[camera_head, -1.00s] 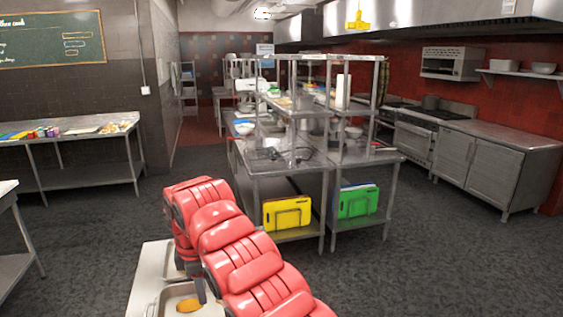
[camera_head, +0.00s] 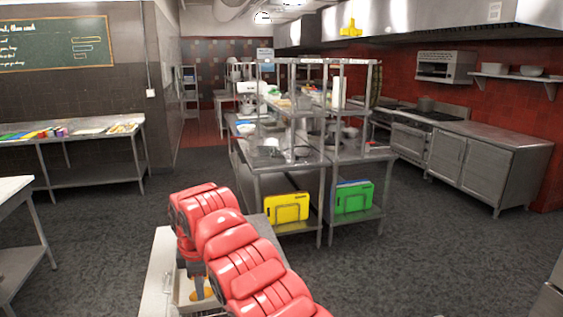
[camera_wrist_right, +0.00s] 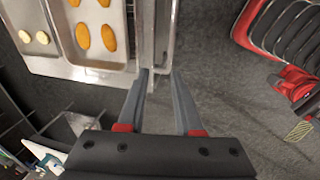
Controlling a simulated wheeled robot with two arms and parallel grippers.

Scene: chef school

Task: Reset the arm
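My right arm (camera_head: 235,245) is red and segmented. It reaches in from the bottom of the head view and bends downward at its far end. My right gripper (camera_wrist_right: 161,75) shows in the right wrist view with its two grey fingers apart and nothing between them. It is close to the edge of a metal tray (camera_wrist_right: 128,52) holding orange-brown oval food pieces (camera_wrist_right: 81,36). In the head view the gripper (camera_head: 197,290) hangs over the tray area, partly hidden by the arm. My left gripper does not show.
The trays stand on a light work surface (camera_head: 160,265). Steel shelving (camera_head: 262,178) stands ahead, with a yellow board (camera_head: 287,207) and a green board (camera_head: 353,198) below. A steel table (camera_head: 65,142) is at left, cabinets (camera_head: 480,165) at right. The dark floor between is open.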

